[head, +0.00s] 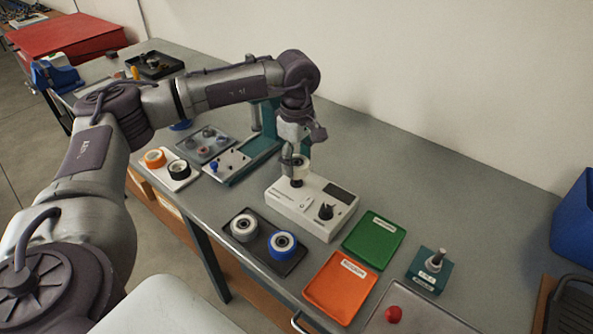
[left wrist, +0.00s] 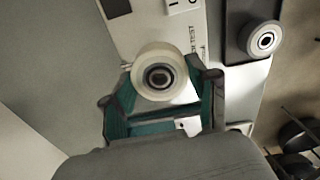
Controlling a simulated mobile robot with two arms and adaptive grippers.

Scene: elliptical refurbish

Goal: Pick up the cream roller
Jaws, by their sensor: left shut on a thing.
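The cream roller (head: 304,166) is a pale ring-shaped wheel with a dark hub. It is at the back left end of the white test device (head: 316,210), over a dark round part there; I cannot tell whether they touch. My left gripper (head: 294,161) points down and is shut on the cream roller, partly hiding it in the head view. In the left wrist view the cream roller (left wrist: 147,88) sits between the two fingers, its hub facing the camera. My right gripper is not in view.
A dark tray (head: 262,262) in front holds a grey-white roller (head: 244,226) and a blue-rimmed roller (head: 283,244). A green tray (head: 374,240) and an orange tray (head: 340,290) lie to the right.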

